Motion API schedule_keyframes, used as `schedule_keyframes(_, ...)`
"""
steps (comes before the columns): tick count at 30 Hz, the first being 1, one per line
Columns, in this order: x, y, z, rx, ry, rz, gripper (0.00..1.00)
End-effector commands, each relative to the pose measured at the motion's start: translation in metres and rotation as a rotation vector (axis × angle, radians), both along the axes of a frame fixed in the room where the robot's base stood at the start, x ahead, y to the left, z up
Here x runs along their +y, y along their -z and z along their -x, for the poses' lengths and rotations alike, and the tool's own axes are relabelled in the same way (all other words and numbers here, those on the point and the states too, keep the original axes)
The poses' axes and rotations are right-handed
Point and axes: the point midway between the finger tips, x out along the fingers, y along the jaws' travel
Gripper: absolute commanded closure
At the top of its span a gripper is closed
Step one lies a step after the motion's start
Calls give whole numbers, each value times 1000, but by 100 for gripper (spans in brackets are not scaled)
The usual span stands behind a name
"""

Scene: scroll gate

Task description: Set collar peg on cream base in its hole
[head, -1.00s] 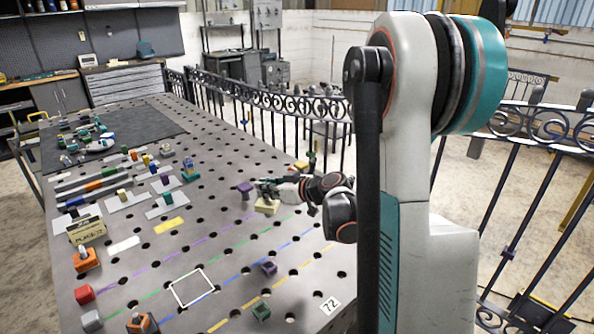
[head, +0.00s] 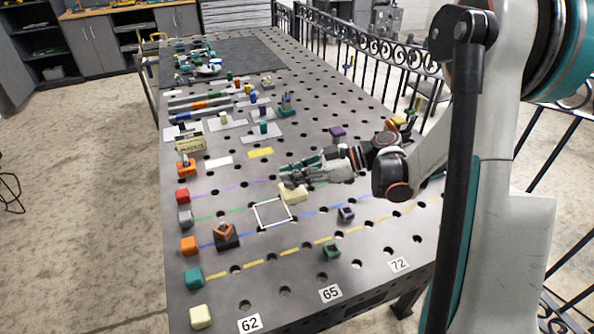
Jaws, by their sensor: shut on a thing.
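The peg's cream base (head: 294,195) shows just under my gripper's fingertips, near the upper right corner of a white square outline (head: 272,213). My gripper (head: 288,178) reaches in from the right and is shut on the collar peg. The fingers hide the upper part of the peg, so I cannot see its collar. The base looks close to the table, but I cannot tell whether it touches. The grey table (head: 300,270) has rows of dark holes. I cannot tell which hole belongs to this peg.
An orange piece on a dark base (head: 227,237) stands left of the outline. A purple piece (head: 346,214) and a green piece (head: 331,250) stand to the right. A purple-topped piece (head: 337,131) is behind. Coloured blocks, including a red one (head: 183,196), line the left edge.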

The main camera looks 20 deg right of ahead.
Motion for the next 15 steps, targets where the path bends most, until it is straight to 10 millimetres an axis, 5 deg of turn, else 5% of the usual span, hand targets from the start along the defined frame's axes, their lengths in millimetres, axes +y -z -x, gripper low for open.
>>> schedule_keyframes(15, 0, 42, 0, 0, 2, -1, 100)
